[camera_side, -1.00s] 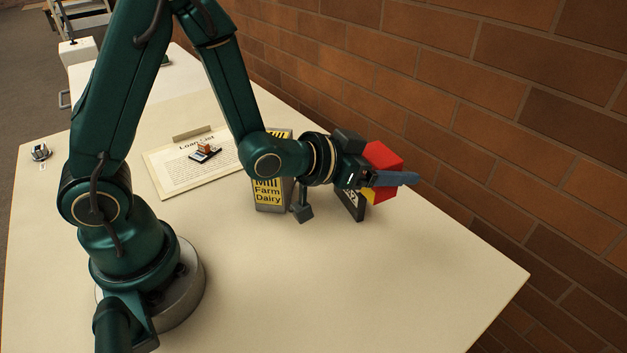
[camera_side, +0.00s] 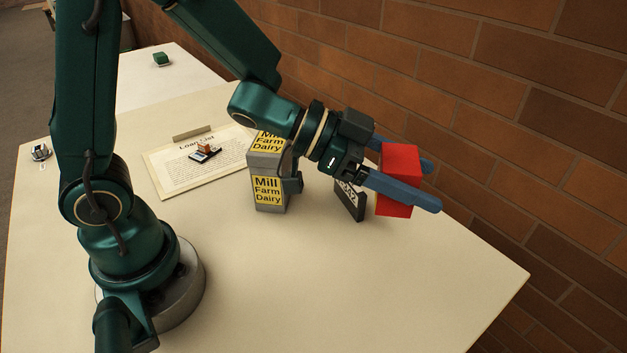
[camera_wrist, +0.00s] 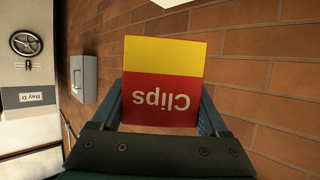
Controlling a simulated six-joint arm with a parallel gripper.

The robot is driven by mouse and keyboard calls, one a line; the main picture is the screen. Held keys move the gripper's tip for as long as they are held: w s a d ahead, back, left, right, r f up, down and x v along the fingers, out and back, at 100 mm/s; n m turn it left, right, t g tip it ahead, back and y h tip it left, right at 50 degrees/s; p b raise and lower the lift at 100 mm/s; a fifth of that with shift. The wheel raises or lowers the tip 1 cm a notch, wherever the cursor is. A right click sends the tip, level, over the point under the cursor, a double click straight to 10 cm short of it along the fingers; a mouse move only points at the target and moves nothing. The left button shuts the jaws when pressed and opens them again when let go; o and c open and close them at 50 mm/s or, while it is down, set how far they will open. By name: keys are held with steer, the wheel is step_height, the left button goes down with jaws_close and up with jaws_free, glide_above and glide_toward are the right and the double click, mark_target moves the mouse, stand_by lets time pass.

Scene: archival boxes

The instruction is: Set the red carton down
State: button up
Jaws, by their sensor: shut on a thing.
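The red carton (camera_side: 401,163) is between the two blue fingers of my gripper (camera_side: 431,186) at the right of the side view. My gripper is shut on it, and the fingertips extend past the carton. In the wrist view the carton (camera_wrist: 160,102) shows a yellow band and the word "Clips" upside down. The carton appears close to the table (camera_side: 300,290) near its wall-side edge; I cannot tell whether its lower end touches the table.
A dark labelled box (camera_side: 352,205) stands just left of the carton. A "Loan List" sheet (camera_side: 180,170) lies behind. A brick wall (camera_side: 520,130) borders the right. The front table is clear.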

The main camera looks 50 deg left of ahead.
steer(key=s+d+f+m+g+h, duration=0.4)
steer(key=s+d+m+g, duration=0.2)
steer(key=s+m+g, duration=0.4)
steer(key=shift+n, duration=0.6)
steer(key=shift+s+f, duration=0.15)
steer(key=shift+f, duration=1.4)
steer(key=shift+s+f, duration=0.15)
steer(key=shift+f, duration=1.35)
steer(key=shift+s+f, duration=0.15)
steer(key=shift+f, duration=1.4)
steer(key=shift+f, duration=0.15)
steer(key=o, duration=1.3)
